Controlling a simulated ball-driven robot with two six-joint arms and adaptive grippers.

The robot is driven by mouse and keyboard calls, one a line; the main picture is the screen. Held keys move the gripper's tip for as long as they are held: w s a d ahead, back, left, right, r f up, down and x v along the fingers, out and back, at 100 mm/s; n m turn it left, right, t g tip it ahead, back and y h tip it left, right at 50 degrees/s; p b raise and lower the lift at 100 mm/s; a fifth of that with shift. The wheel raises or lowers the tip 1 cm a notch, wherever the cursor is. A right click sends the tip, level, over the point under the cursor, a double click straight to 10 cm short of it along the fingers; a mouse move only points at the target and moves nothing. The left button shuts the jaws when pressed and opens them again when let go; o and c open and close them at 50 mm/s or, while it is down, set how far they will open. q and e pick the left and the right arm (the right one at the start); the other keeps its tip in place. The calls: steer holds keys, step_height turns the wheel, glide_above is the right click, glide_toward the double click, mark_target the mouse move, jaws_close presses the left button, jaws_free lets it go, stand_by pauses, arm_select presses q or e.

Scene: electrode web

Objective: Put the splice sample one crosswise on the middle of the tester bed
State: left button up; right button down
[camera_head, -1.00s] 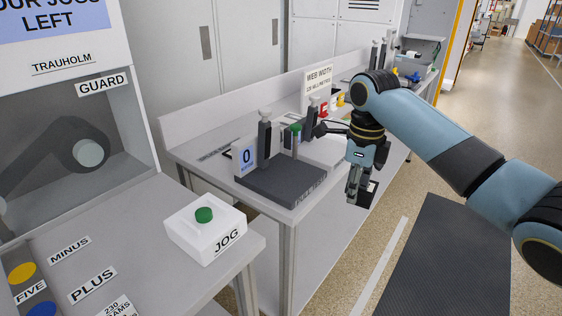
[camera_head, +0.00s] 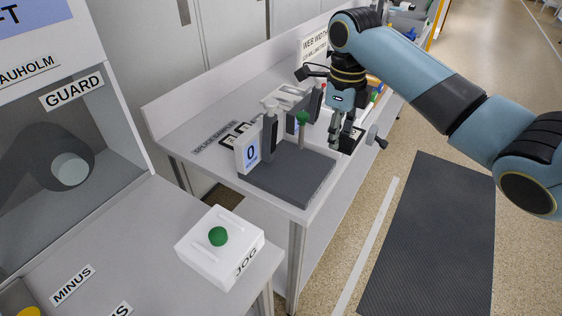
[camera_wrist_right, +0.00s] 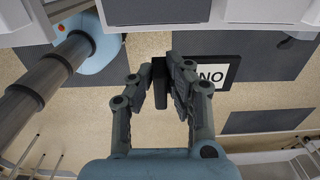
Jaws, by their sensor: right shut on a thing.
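My right gripper (camera_head: 340,142) is shut on the splice sample, a dark flat piece (camera_head: 355,140) with a white patch. In the right wrist view, the sample's white label (camera_wrist_right: 211,77) reads "NO", with the rest hidden by a finger; the fingertips (camera_wrist_right: 165,82) pinch its dark left part. My left gripper is not in view.
A green-knobbed post (camera_head: 302,122) stands at the bed's far side, close to my gripper. A white box with a green JOG button (camera_head: 218,236) sits on the nearer table.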

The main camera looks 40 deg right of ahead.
glide_above(281, 183)
steer(key=d, duration=0.1)
steer(key=f, duration=0.6)
steer(key=shift+s, duration=0.35)
steer(key=shift+w+a+f, duration=0.2)
steer(key=shift+a+f, duration=0.05)
steer(key=shift+f, duration=0.2)
steer(key=shift+w+a+f, duration=0.15)
steer(key=shift+a+f, duration=0.1)
steer(key=shift+f, duration=0.15)
step_height(281, 183, down, 2)
steer(key=shift+f, duration=0.65)
steer(key=c, duration=1.3)
jaws_free()
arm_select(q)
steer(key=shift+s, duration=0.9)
